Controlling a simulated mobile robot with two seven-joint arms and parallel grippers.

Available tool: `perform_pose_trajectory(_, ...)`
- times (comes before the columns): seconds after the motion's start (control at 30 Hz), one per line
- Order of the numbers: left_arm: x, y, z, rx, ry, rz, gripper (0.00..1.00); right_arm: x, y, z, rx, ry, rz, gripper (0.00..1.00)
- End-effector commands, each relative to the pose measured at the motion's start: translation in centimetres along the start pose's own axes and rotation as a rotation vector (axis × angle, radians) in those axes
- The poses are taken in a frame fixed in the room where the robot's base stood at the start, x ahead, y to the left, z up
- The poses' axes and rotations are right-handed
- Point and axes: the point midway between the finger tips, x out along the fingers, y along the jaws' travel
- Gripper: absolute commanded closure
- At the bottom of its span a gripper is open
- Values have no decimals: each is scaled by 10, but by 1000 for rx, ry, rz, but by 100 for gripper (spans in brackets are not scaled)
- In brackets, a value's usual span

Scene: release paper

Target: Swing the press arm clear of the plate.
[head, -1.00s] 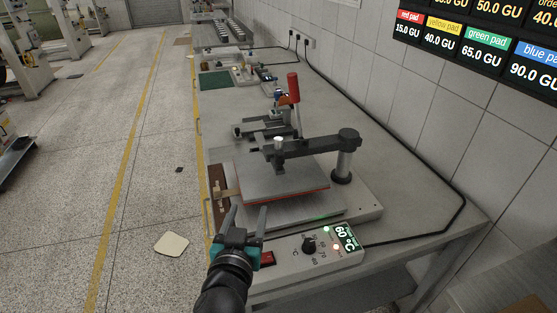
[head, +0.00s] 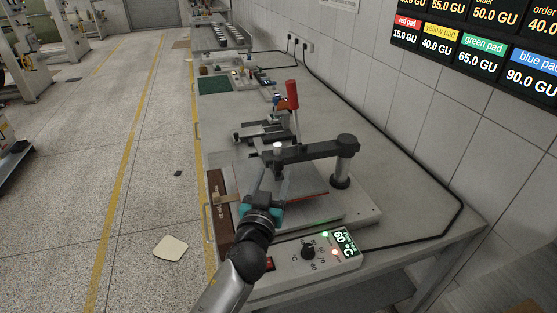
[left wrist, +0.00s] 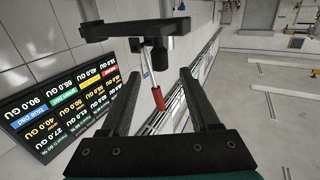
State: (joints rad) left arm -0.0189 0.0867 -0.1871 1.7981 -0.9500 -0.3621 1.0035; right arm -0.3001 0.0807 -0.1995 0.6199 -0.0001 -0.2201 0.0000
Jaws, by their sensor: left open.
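The press arm (head: 315,151) is a dark bar reaching left from a post (head: 342,170) over the heat press; it also shows in the left wrist view (left wrist: 135,28). A red handle (head: 292,95) on a metal rod rises near its free end; it also shows in the left wrist view (left wrist: 158,98). Under the arm lies the grey plate (head: 310,180) with an orange-red edge. My left gripper (head: 271,180) is open and empty, in front of the arm's free end, partly covering the plate. In the left wrist view the handle appears between the spread fingers (left wrist: 160,77), apart from them. My right gripper is not seen.
A control box (head: 310,250) reading 60 °C stands at the bench front. A brown strip (head: 219,205) runs along the press's left side. The bench right of the post is clear except for a black cable (head: 455,215).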

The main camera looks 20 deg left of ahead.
Motion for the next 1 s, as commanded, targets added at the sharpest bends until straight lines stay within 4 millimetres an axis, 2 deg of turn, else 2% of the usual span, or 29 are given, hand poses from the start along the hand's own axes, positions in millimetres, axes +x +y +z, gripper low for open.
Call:
perform_pose_trajectory(0.2,34,0,0,3,1,0,38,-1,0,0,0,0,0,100)
perform_pose_trajectory(0.4,56,0,0,1,0,0,38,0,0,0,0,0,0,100)
perform_pose_trajectory(0.6,65,0,0,2,0,0,38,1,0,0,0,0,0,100)
perform_pose_trajectory(0.87,66,0,0,1,-1,0,38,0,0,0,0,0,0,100)
perform_pose_trajectory(1.0,66,0,0,1,-1,0,50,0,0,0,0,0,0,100)
